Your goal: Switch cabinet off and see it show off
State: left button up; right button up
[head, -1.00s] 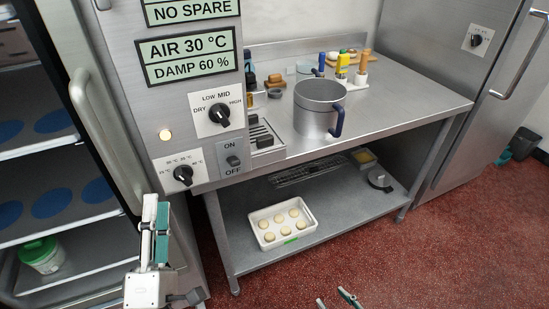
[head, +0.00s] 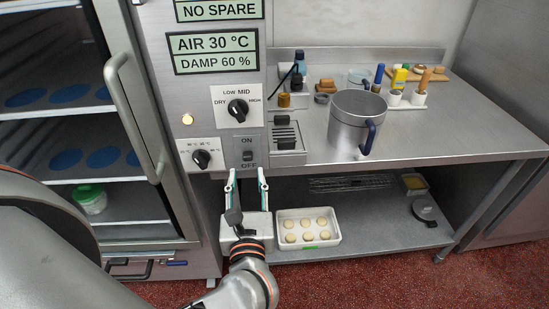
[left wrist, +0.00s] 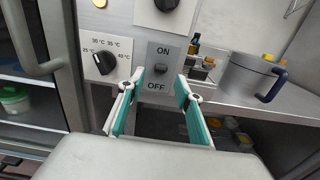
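The cabinet's ON/OFF switch (head: 248,155) is a small dark toggle on a grey plate. It also shows in the left wrist view (left wrist: 161,68), between the words ON and OFF; I cannot tell which way it is set. The cabinet display (head: 213,52) reads AIR 30 °C and DAMP 60 %. An amber lamp (head: 187,119) is lit on the panel. My left gripper (head: 247,174) is open and empty, its fingers pointing at the panel just below the switch. In the left wrist view its fingertips (left wrist: 155,84) stand either side of the plate's lower part. My right gripper is out of view.
A humidity knob (head: 238,110) and a temperature knob (head: 201,159) sit close to the switch. The cabinet door handle (head: 133,110) stands out on the left. A steel pot (head: 350,125) stands on the bench at right. A white tray of dough balls (head: 333,239) lies on the shelf below.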

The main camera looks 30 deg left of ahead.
aim_at(248, 160)
pick_arm(q)
jog(key=p+x, duration=0.1)
jog(key=x, duration=0.5)
jog(key=shift+w+a+f, duration=0.1)
jog(key=shift+w+a, duration=0.05)
jog(key=shift+w, duration=0.2)
jog(key=shift+w+a, duration=0.25)
jog(key=shift+w, duration=0.25)
grip_shut()
